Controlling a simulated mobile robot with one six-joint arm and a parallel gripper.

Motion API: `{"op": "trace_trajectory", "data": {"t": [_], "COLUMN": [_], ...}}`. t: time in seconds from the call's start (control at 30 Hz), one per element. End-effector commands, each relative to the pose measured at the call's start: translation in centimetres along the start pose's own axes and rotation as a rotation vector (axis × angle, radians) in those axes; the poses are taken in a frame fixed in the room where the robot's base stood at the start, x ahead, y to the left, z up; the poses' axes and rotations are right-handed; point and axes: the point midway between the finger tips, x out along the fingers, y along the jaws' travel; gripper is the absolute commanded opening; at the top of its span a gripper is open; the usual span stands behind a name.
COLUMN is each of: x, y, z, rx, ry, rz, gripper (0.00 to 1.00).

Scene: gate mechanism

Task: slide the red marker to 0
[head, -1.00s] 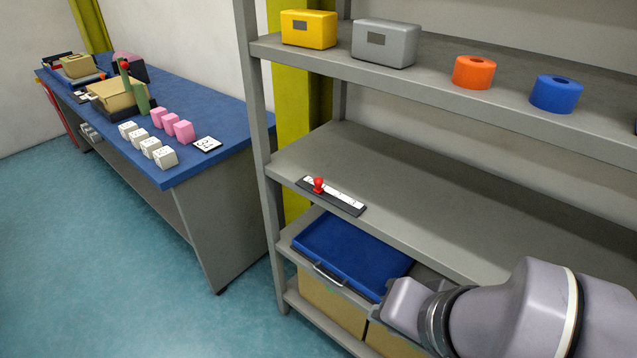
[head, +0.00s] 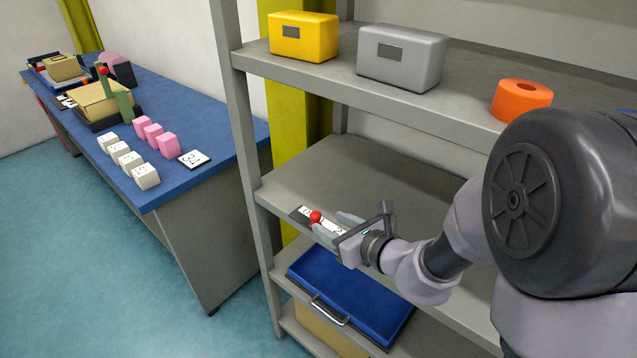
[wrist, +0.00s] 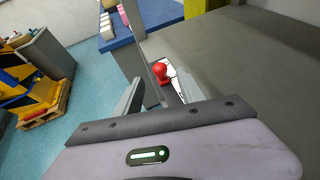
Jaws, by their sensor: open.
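The red marker (head: 315,216) is a small round knob on the slide scale (head: 301,212), a dark strip with a white number band on the front edge of the middle shelf. A 0 shows to the left of the knob and a 2 to its right. My gripper (head: 336,226) is open at the scale, its fingertips close to the right side of the knob. I cannot tell whether they touch it. In the wrist view the red marker (wrist: 160,73) stands just beyond the fingers, and part of the scale is hidden behind the gripper.
The upper shelf holds a yellow box (head: 303,37), a grey box (head: 401,57) and an orange ring (head: 521,98). A blue lidded bin (head: 350,292) sits below the scale. The shelf post (head: 240,140) stands left of the scale. A blue table (head: 215,130) with blocks is farther left.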

Motion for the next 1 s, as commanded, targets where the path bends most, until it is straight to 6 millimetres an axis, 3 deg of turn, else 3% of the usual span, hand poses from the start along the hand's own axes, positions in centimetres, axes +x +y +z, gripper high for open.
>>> {"op": "trace_trajectory", "data": {"t": [0.1,0.3,0.67,0.9,1.0], "x": [3.5,6.7,7.4,7.4,7.4], "y": [0.1,0.0,0.0,0.0,0.0], "z": [-0.5,-0.3,-0.1,-0.1,-0.1], "rx": [-0.002,-0.002,0.0,0.0,0.0], "ry": [-0.001,-0.001,-0.001,-0.001,-0.001], "rz": [0.003,0.001,0.0,0.0,0.0], "gripper": [0.46,0.46,0.46,0.01,0.0]}}
